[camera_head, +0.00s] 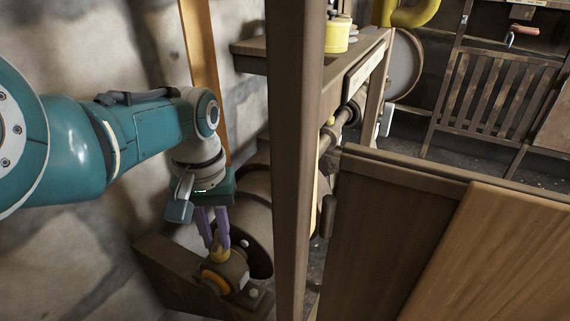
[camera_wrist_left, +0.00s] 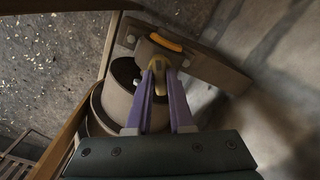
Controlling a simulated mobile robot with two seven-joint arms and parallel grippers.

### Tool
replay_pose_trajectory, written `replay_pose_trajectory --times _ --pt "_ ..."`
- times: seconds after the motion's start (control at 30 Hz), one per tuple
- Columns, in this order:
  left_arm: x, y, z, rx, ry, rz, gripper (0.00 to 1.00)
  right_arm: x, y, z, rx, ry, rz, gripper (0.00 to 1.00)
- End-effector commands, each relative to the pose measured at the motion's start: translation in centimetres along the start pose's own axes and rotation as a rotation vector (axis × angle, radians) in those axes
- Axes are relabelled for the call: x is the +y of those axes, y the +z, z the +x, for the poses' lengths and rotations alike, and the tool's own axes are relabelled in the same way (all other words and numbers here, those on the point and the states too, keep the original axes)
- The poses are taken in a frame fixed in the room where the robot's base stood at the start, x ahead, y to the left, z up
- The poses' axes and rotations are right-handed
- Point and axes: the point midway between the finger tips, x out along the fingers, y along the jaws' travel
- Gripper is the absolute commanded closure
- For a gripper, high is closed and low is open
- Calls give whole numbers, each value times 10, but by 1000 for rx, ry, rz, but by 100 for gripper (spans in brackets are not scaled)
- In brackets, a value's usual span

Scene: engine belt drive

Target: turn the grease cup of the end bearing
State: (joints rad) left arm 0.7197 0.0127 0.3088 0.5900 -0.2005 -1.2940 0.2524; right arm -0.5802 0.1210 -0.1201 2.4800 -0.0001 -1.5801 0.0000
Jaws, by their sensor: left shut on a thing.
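The end bearing (camera_head: 236,270) is a rounded block with an orange ring on its end face, bolted to a dark wooden beam at lower left in the head view. It also shows in the left wrist view (camera_wrist_left: 148,46). The brass-yellow grease cup (camera_head: 219,255) stands on top of the bearing. My left gripper (camera_head: 218,244) comes down from above with its purple fingers shut on the cup. In the left wrist view the fingertips sit around the cup (camera_wrist_left: 158,78) and partly hide it. My right gripper is in neither view.
A wooden post (camera_head: 294,160) stands just right of my left arm. A large pulley (camera_head: 257,220) is close behind the bearing. A wooden panel (camera_head: 450,240) fills the lower right. A rough wall is behind my arm.

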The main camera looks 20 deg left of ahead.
Motion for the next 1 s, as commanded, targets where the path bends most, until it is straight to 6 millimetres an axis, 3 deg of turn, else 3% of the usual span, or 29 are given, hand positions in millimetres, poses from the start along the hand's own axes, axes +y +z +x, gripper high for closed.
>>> replay_pose_trajectory --times 0.5,1.0 --pt "0 0 -1 1 -1 409 100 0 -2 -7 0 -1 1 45" --pt "0 -1 -1 2 0 535 100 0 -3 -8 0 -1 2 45"
